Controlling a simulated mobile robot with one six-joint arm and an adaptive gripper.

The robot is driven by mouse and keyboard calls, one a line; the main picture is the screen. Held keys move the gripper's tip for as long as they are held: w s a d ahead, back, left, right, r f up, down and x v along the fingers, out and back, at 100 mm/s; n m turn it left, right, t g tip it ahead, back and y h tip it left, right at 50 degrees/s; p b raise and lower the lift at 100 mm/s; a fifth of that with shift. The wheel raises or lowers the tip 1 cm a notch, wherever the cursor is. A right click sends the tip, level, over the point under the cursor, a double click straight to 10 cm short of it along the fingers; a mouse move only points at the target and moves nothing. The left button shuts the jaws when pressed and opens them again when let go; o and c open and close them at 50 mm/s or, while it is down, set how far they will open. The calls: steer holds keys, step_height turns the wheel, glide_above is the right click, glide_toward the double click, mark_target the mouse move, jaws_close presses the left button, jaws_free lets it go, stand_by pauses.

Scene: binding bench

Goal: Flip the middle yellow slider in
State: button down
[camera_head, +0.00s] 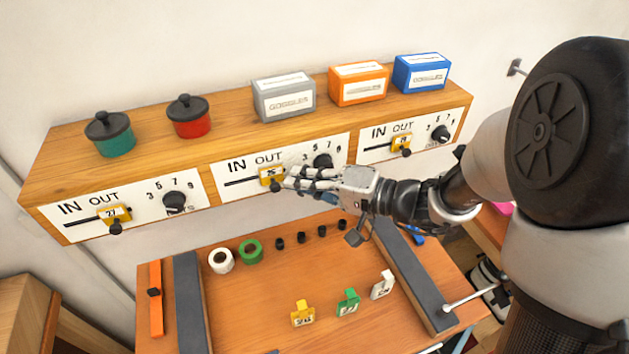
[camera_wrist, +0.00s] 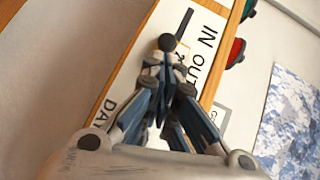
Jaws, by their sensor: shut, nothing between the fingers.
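The middle yellow slider (camera_head: 270,177) is on the middle white panel (camera_head: 226,172) of the wooden shelf front. It sits at the right end of its dark slot, under the word OUT, with a black knob at its lower edge. My gripper (camera_head: 287,180) is shut and empty, its fingertips right beside the slider's right side in the head view. In the wrist view my fingertips (camera_wrist: 166,66) are close to the black knob (camera_wrist: 167,42), and the fingers hide most of the slider. I cannot tell whether they touch it.
The left yellow slider (camera_head: 114,214) and the right yellow slider (camera_head: 401,143) also sit under OUT. Dark dials (camera_head: 174,201) stand right of the sliders. Pots and boxes (camera_head: 284,97) stand on the shelf top. Below, the bench (camera_head: 252,310) holds rolls, small black pieces and coloured tags.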

mark_target(244, 183)
stand_by(0.3)
steer(key=s+a+b, duration=0.1)
steer(key=a, duration=0.1)
steer(key=s+a+b, duration=0.1)
steer(key=a+b, duration=0.1)
steer(key=s+a+b, duration=0.1)
steer(key=a+b, duration=0.1)
steer(key=shift+w+d, duration=0.1)
stand_by(0.3)
